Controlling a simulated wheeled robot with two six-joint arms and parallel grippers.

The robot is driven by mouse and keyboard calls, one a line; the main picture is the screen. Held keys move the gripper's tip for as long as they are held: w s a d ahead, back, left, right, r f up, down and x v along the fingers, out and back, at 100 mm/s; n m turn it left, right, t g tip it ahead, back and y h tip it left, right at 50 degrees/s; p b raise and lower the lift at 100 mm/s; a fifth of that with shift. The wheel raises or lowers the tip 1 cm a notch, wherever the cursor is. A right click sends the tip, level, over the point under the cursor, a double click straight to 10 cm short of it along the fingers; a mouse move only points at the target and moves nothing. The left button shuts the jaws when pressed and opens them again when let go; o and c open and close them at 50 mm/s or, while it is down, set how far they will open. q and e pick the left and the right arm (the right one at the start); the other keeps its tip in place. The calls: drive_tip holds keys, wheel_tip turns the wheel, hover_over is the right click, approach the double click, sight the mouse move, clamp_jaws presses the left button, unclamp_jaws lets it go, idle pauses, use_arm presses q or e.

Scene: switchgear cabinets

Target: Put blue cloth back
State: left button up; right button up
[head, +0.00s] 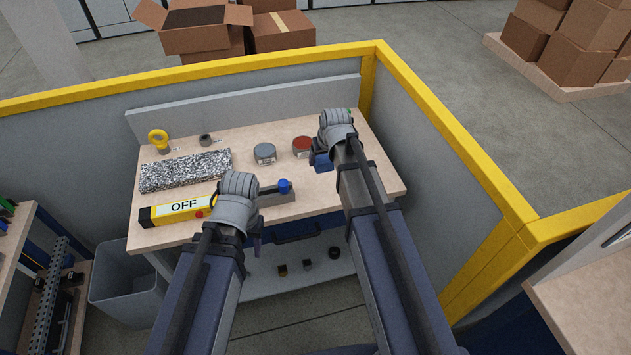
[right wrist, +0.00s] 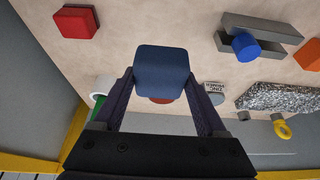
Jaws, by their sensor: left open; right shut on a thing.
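The blue cloth (right wrist: 162,70) is a folded, block-like dark blue piece in the right wrist view. My right gripper (right wrist: 162,98) is shut on it, with one finger on each side. In the head view the blue cloth (head: 322,163) shows partly under my right wrist, over the right part of the bench; I cannot tell its exact height. My left gripper (head: 257,236) is open and empty at the bench's front edge, mostly hidden by its own wrist.
The wooden bench (head: 360,185) holds a red-topped tin (head: 302,145), a grey tin (head: 264,153), a speckled mat (head: 186,170), a yellow OFF device (head: 178,210), a blue-knobbed grey holder (head: 275,196) and a yellow ring (head: 158,138). Yellow-edged walls enclose the back and right.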

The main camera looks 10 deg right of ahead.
sight(322, 185)
drive_tip(key=shift+s+d, duration=0.1)
drive_tip(key=shift+s, duration=0.1)
wheel_tip(322, 185, down, 10)
drive_tip(key=b, duration=1)
drive_tip(key=shift+r, duration=0.1)
drive_tip(key=shift+f, duration=0.25)
drive_tip(key=o, duration=1.1)
drive_tip(key=shift+r, duration=0.1)
drive_tip(key=shift+r, duration=0.15)
